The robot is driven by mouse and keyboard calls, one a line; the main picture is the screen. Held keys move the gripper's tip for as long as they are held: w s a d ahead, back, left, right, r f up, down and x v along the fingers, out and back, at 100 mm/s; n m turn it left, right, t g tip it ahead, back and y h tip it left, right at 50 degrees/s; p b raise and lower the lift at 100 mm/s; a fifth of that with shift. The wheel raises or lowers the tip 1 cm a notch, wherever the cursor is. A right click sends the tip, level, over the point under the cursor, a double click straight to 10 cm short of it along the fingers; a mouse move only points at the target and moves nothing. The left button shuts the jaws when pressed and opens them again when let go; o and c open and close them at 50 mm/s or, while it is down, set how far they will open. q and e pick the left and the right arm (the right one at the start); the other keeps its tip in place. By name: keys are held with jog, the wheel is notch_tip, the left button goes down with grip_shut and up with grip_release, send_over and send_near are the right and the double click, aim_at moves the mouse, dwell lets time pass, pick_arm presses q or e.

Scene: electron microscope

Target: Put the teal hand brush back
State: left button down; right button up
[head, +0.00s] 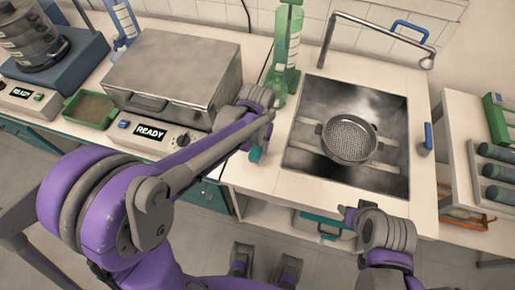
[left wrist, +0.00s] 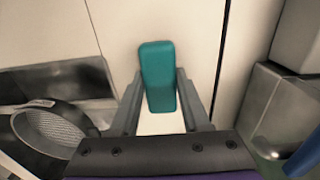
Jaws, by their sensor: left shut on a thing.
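The teal hand brush (left wrist: 157,70) stands between the two fingers of my left gripper (left wrist: 158,90) in the left wrist view, and the gripper is shut on it. In the head view a small part of the teal brush (head: 256,154) shows below my left wrist, near the front of the counter left of the sink; the left fingers (head: 258,138) are mostly hidden there. I cannot tell whether the brush touches the counter. My right gripper (head: 356,210) is in front of the sink's near edge; its jaw state is unclear.
A round metal sieve (head: 349,139) sits in the sink (head: 304,154). A metal oven (head: 172,72) and a green tray (head: 90,109) are to the left.

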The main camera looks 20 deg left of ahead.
pick_arm(q)
jog(key=shift+f, duration=1)
jog(key=shift+f, duration=0.15)
jog(key=shift+c, duration=1.9)
grip_release()
